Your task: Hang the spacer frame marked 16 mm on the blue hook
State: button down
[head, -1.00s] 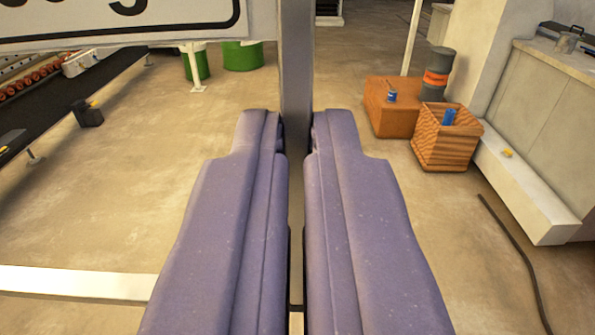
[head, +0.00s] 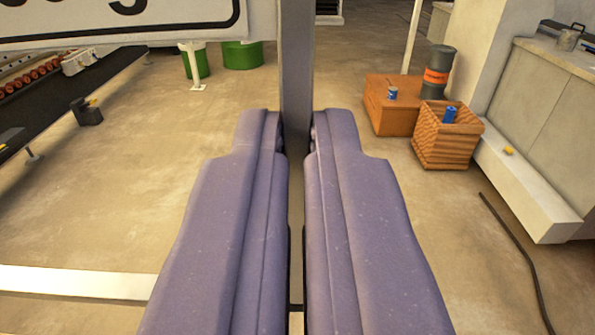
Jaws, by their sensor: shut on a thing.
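My gripper (head: 297,128), with two purple-blue padded fingers, is shut on a grey upright metal bar (head: 296,60). The bar looks like a side of a spacer frame. It runs up out of the top of the view, and its lower part goes down between the fingers. A white plate with a black border (head: 110,28) is at the top left beside the bar. Its characters are cut off by the top edge, so I cannot read a 16 mm mark. I see no blue hook in this view.
A dark roller conveyor (head: 70,98) is at the left, with green drums (head: 243,55) behind. Orange-brown boxes (head: 447,138) and a dark drum (head: 437,72) stand right, by a pale cabinet (head: 545,120). A black cable (head: 520,250) lies on open floor. A white bar (head: 75,283) crosses the lower left.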

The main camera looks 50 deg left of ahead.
jog(key=shift+f, duration=0.1)
jog(key=c, duration=1.2)
grip_release()
jog(key=v, duration=1)
jog(key=shift+s, duration=0.1)
